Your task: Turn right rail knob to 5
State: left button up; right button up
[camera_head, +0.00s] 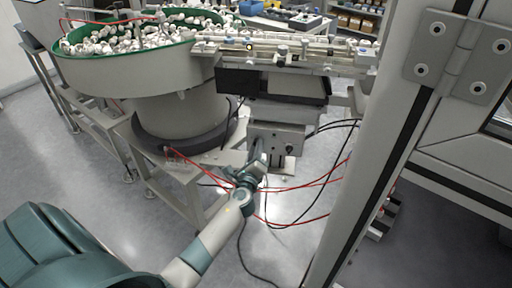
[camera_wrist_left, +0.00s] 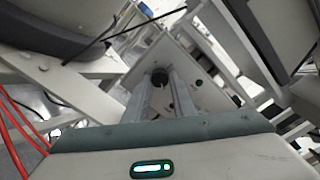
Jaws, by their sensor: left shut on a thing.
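My left gripper (camera_head: 262,154) reaches up from the lower left in the head view to a grey controller box (camera_head: 285,132) under the feeder rail. In the left wrist view the two fingers of my left gripper (camera_wrist_left: 160,92) are closed on a round black knob (camera_wrist_left: 159,77) on the plate of the box. The knob is hidden behind the gripper in the head view. I cannot read any scale or number on the knob. A small dark knob or hole (camera_wrist_left: 199,83) shows to the right on the same plate. My right gripper is not in view.
A bowl feeder (camera_head: 130,68) full of white caps stands at upper left, with a linear rail (camera_head: 290,50) running right from it. Red and black cables hang around my left wrist. A large white frame post (camera_head: 385,130) stands close on the right.

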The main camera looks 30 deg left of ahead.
pick_arm(q)
jog(key=shift+m, duration=0.4)
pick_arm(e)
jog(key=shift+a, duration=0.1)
pick_arm(q)
jog(key=o, duration=1.1)
jog(key=shift+c, duration=0.2)
jog(key=shift+s, duration=0.1)
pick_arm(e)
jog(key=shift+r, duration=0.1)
pick_arm(q)
jog(key=b+v, duration=0.1)
jog(key=v, duration=1.6)
jog(key=shift+s+b, duration=0.15)
jog(key=shift+b, duration=0.2)
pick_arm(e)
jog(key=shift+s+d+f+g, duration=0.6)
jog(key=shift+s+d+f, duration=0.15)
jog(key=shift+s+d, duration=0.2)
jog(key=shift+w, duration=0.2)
